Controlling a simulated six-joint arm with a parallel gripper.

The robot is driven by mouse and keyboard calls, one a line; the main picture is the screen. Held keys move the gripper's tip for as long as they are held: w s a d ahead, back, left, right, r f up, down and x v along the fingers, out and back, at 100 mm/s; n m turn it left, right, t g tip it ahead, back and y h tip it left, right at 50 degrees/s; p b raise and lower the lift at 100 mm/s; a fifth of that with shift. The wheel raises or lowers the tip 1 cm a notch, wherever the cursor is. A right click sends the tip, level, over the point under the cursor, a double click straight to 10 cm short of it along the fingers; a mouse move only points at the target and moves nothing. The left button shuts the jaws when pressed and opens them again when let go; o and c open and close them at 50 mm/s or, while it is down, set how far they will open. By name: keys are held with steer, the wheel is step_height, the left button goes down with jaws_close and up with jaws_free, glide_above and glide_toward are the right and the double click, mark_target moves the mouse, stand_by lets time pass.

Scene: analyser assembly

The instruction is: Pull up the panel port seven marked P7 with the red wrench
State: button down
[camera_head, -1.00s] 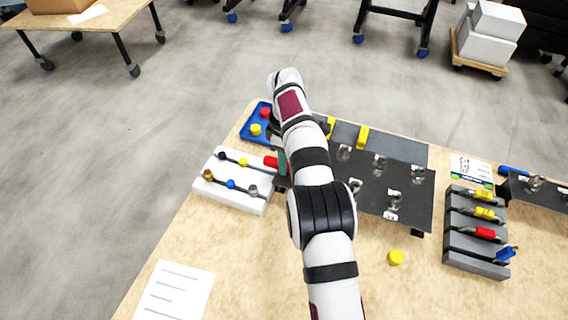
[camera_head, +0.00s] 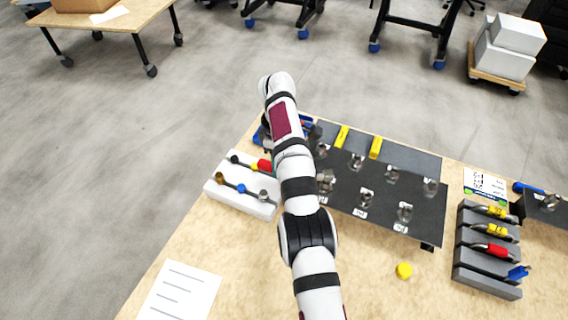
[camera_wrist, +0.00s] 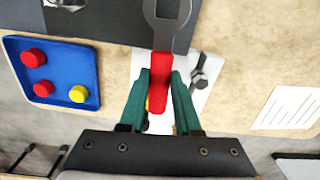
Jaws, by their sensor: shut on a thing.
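My gripper (camera_wrist: 160,88) is shut on the red wrench (camera_wrist: 161,68), its green fingers on either side of the red handle. The wrench's grey open head points to the top of the wrist view. The black port panel (camera_head: 410,191) stands right of my arm and carries several metal ports with small white labels. The labels are too small to read, so I cannot tell which is P7.
The white block (camera_head: 262,208) with coloured knobs lies left of my arm. A blue tray (camera_wrist: 62,63) holds red and yellow round pieces. A grey rack (camera_head: 478,272) of coloured-handled tools stands right. A yellow cap (camera_head: 404,270) and a paper sheet (camera_head: 180,294) lie on the bare front table.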

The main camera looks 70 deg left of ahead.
steer(key=shift+s+d+r, duration=1)
steer(key=shift+d+r, duration=0.05)
step_height(320, 180, up, 7)
steer(key=d+f+n, duration=0.6)
steer(key=d+n, duration=0.4)
steer(key=n, duration=0.2)
steer(key=shift+s+d, duration=0.4)
steer(key=shift+s, duration=0.05)
